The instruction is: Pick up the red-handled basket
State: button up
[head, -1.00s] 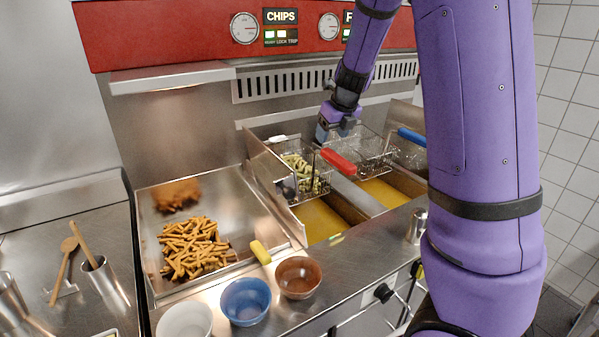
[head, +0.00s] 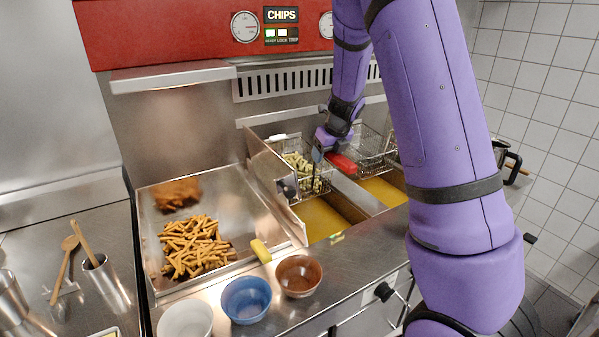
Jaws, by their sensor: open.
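I cannot tell whether the fingers touch the handle.
A second wire basket (head: 368,152) hangs to the right, partly behind my arm. Below are oil vats (head: 318,218). A steel tray (head: 232,197) with fried chips (head: 192,247) lies left. A blue bowl (head: 246,300) and a brown bowl (head: 299,276) stand at the front edge.

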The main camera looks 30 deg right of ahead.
grip_shut()
